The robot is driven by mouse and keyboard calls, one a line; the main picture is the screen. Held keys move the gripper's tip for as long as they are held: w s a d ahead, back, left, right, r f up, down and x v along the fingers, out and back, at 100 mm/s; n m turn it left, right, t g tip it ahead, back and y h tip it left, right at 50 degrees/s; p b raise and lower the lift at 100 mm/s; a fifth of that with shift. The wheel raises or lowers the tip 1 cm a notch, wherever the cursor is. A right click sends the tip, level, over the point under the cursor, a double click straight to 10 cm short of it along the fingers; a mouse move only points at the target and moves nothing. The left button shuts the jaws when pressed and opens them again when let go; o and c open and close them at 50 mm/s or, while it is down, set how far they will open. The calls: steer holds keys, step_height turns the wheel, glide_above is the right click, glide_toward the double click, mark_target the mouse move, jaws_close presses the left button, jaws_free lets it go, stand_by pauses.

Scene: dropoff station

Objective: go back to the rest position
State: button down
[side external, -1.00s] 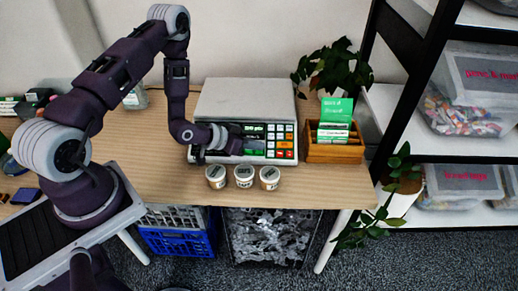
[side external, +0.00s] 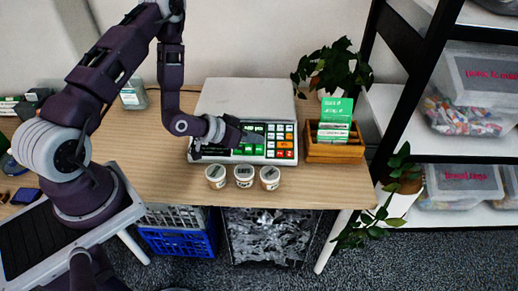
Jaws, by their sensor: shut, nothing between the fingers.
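My gripper (side external: 259,138) is above the front of the grey scale (side external: 240,100), over the left part of its keypad, and points to the right. It is shut and holds nothing. The fingertips are small and dark against the keypad. Three small white tubs (side external: 243,176) with dark labels on their lids stand in a row at the table's front edge, just in front of the scale and below my gripper in the picture.
A wooden box (side external: 334,148) with green and white cards stands right of the scale, a potted plant (side external: 334,68) behind it. A black shelf frame (side external: 408,75) rises at the right. A clear container (side external: 134,97) stands at the back left. The table's left-middle (side external: 150,165) is clear.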

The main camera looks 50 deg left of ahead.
steer(key=shift+r, duration=0.1)
steer(key=s+a+r+m+g+y, duration=0.1)
steer(key=s+r+g+y, duration=0.2)
steer(key=r, duration=1.5)
steer(key=s+d+r, duration=0.2)
steer(key=s+r, duration=0.1)
steer(key=s, duration=0.5)
steer(key=s+d+r+g, duration=0.1)
steer(key=s+d+r, duration=0.1)
steer(key=s+r, duration=0.2)
steer(key=s+d+r+g, duration=0.1)
steer(key=s+r, duration=0.2)
steer(key=s, duration=0.8)
steer(key=shift+s+d+r+n, duration=0.3)
steer(key=shift+d+r+n, duration=0.05)
steer(key=shift+d+n, duration=0.05)
